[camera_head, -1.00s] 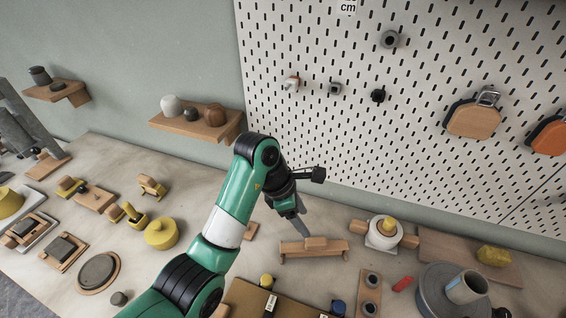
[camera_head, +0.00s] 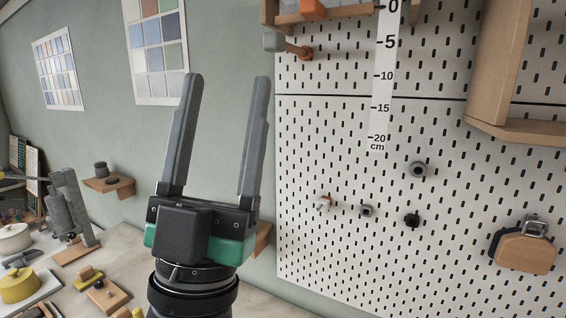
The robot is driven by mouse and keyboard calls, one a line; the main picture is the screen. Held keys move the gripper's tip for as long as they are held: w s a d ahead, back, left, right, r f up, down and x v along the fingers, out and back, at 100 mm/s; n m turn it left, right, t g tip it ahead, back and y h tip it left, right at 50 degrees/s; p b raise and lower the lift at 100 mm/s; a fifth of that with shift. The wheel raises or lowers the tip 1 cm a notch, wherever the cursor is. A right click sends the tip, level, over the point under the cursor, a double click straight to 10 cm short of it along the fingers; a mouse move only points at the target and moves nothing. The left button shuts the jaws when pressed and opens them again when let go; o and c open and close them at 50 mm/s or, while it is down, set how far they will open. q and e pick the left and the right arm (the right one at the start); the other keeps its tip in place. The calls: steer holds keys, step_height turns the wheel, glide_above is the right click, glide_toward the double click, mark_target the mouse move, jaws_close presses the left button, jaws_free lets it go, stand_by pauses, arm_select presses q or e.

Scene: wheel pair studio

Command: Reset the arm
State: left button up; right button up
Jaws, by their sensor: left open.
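My left gripper (camera_head: 226,84) is raised in front of the wall, close to the camera, with its two long grey fingers pointing up. The fingers stand wide apart with nothing between them. Its black and green body hides part of the wall shelf and bench behind it. My right gripper is not in view.
A white pegboard (camera_head: 340,150) with pegs and a hanging wooden-faced tool (camera_head: 527,248) fills the right side. The space around the raised fingers is clear.

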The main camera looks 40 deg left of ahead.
arm_select(q)
steer(key=w+d+f+m+g+h, duration=0.1)
steer(key=w+d+f+m+h, duration=0.1)
steer(key=h, duration=1.2)
steer(key=d+f+m, duration=0.1)
steer(key=d+f, duration=0.1)
steer(key=d, duration=0.1)
steer(key=shift+f, duration=0.2)
